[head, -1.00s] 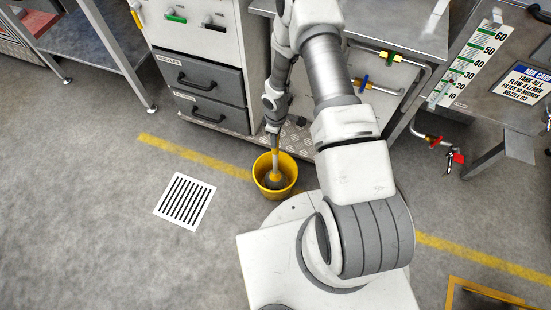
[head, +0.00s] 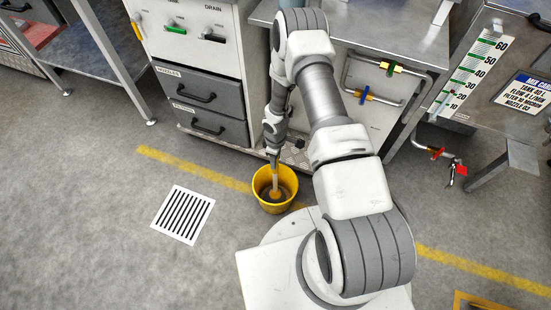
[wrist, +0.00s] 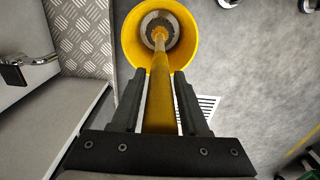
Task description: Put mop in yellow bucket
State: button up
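The yellow bucket (head: 262,193) stands on the floor in front of the cabinet. The mop is upright in it, its grey head (head: 277,196) inside the bucket and its yellow handle (head: 275,178) rising to my gripper (head: 273,154). In the wrist view, the fingers of my gripper (wrist: 160,85) flank the mop handle (wrist: 160,100) closely and appear shut on it. The handle runs down to the mop head (wrist: 160,32), framed by the yellow bucket (wrist: 132,45). I cannot tell whether the head presses on the bucket's bottom.
A drawer cabinet (head: 208,100) with a treadplate step stands behind the bucket. A floor grate (head: 183,215) lies to the left. A steel bench with pipes (head: 372,80) and a tank with a scale (head: 480,70) stand right. Floor at the left is open.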

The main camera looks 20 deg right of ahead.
jog(key=shift+o, duration=1)
jog(key=shift+r, duration=0.1)
notch_tip(320, 180, up, 12)
jog(key=p, duration=0.4)
jog(key=d+r+m+t+h, duration=0.25)
jog(key=r+m, duration=0.25)
jog(key=r, duration=2.6)
jog(key=s+a+r+m+t+y, duration=0.2)
jog(key=s+r+m, duration=0.4)
jog(key=s+r, duration=1.2)
jog(key=shift+s+a+t, duration=0.3)
jog(key=shift+s+t, duration=0.25)
jog(key=shift+s, duration=0.65)
